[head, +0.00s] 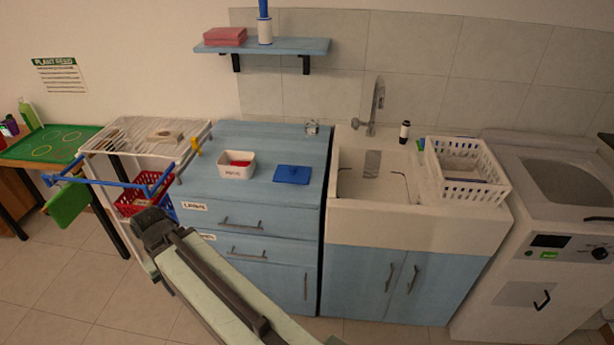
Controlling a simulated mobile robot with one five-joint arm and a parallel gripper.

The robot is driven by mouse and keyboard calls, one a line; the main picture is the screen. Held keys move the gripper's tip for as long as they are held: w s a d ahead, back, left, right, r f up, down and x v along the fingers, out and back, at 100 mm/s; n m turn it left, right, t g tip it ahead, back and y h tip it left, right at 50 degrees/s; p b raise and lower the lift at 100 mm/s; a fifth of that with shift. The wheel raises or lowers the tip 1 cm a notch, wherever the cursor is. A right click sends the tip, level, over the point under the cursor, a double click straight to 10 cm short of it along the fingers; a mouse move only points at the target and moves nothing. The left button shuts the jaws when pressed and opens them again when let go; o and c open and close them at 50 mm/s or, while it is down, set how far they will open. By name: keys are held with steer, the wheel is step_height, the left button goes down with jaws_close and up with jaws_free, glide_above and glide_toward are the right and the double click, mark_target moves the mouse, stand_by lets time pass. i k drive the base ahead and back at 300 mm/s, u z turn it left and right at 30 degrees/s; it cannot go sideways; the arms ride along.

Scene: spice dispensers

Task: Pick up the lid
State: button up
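The lid appears to be the flat blue rectangular piece (292,175) lying on the blue cabinet top, with a small raised part in its middle. A small white labelled container (237,171) stands open just to its left, apart from it, with something red inside. My pale green arm (215,285) reaches up from the bottom edge and ends in view at a dark joint left of the cabinet. My gripper does not show, so its opening and any hold cannot be seen. The lid is fully visible and nothing touches it from above.
The blue cabinet top (255,137) has free room around the lid. A small glass item (312,128) stands at its back. A sink (372,165) with a white basket (465,170) is to the right. A white rack (145,135) is left, and a wall shelf (290,47) hangs above.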

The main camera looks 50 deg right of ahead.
mark_target(284, 174)
steer(key=z, duration=0.15)
steer(key=i, duration=1)
steer(key=u, duration=0.1)
